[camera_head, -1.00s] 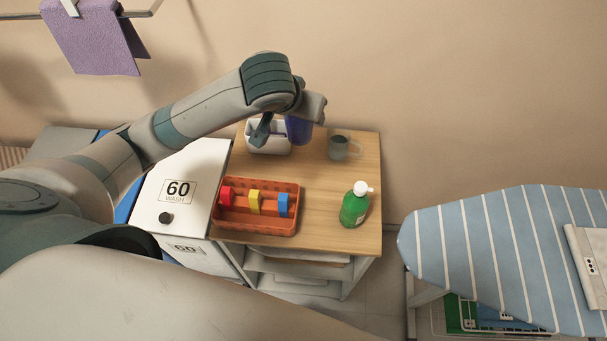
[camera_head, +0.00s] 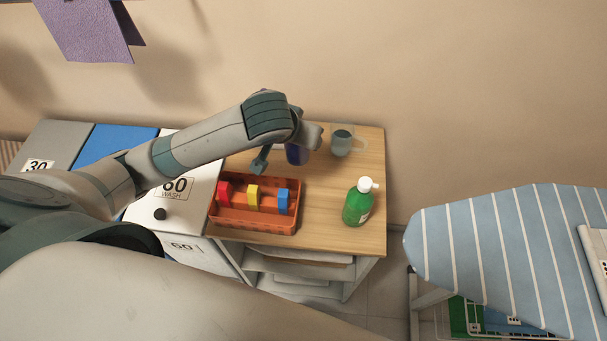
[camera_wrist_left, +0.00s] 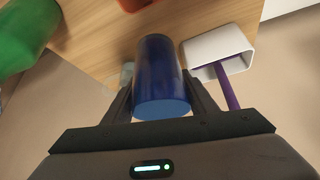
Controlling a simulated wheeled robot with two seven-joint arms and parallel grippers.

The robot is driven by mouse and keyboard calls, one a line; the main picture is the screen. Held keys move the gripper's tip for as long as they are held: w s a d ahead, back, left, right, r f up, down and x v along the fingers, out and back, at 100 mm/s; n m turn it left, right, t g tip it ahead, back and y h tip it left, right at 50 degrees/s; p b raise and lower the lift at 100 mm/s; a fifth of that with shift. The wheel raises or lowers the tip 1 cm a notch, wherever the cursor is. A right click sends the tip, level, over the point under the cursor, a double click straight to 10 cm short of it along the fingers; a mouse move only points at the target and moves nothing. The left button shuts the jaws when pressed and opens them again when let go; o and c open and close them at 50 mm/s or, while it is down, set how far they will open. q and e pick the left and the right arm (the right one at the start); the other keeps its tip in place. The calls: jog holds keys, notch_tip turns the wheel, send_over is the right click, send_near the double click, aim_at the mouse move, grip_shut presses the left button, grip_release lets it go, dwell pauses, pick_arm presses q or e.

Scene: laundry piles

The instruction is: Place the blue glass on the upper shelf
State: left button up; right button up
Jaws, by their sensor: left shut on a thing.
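My left gripper (camera_head: 285,154) is shut on the blue glass (camera_head: 297,154), above the wooden top (camera_head: 330,200) of the shelf unit, behind the orange tray. In the left wrist view, the blue glass (camera_wrist_left: 161,75) is between the two fingers. Open shelves show below the top's front edge; the upper one (camera_head: 300,268) has pale flat things on it, partly hidden by the top. I cannot tell the exact gap between the glass and the top. My right gripper is not in view.
The orange tray (camera_head: 252,225) holds red, yellow and blue pieces. A green bottle (camera_head: 358,203) stands at the right, a grey-green cup (camera_head: 341,142) at the back. A white container (camera_wrist_left: 218,52) with a purple stick lies beside the glass. The ironing board (camera_head: 490,245) is further right.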

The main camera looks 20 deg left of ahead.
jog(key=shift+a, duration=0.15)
pick_arm(q)
jog(key=shift+w+d+f+m+h, duration=0.1)
jog(key=shift+d+m+h, duration=0.1)
jog(key=shift+m+h, duration=0.5)
jog(key=m, duration=0.1)
jog(key=m+h, duration=0.1)
jog(key=m, duration=0.1)
jog(key=shift+d+f+b, duration=0.1)
jog(key=shift+d+b, duration=0.2)
jog(key=shift+d, duration=0.1)
jog(key=shift+d+m+g+h, duration=0.25)
jog(key=shift+m+g+h, duration=0.15)
jog(key=shift+m, duration=0.5)
jog(key=m, duration=0.1)
jog(key=r+m+g+h, duration=0.1)
jog(key=m, duration=0.1)
jog(key=shift+s+d+b, duration=0.3)
jog(key=shift+s+d, duration=0.05)
jog(key=shift+d, duration=0.05)
jog(key=shift+s+d+r+m+g+h, duration=0.25)
jog(key=shift+r+m+g+h, duration=0.25)
jog(key=shift+m, duration=0.4)
jog(key=shift+s+d+r+m+g+h, duration=0.2)
jog(key=shift+r+m+g+h, duration=0.3)
jog(key=shift+m, duration=0.4)
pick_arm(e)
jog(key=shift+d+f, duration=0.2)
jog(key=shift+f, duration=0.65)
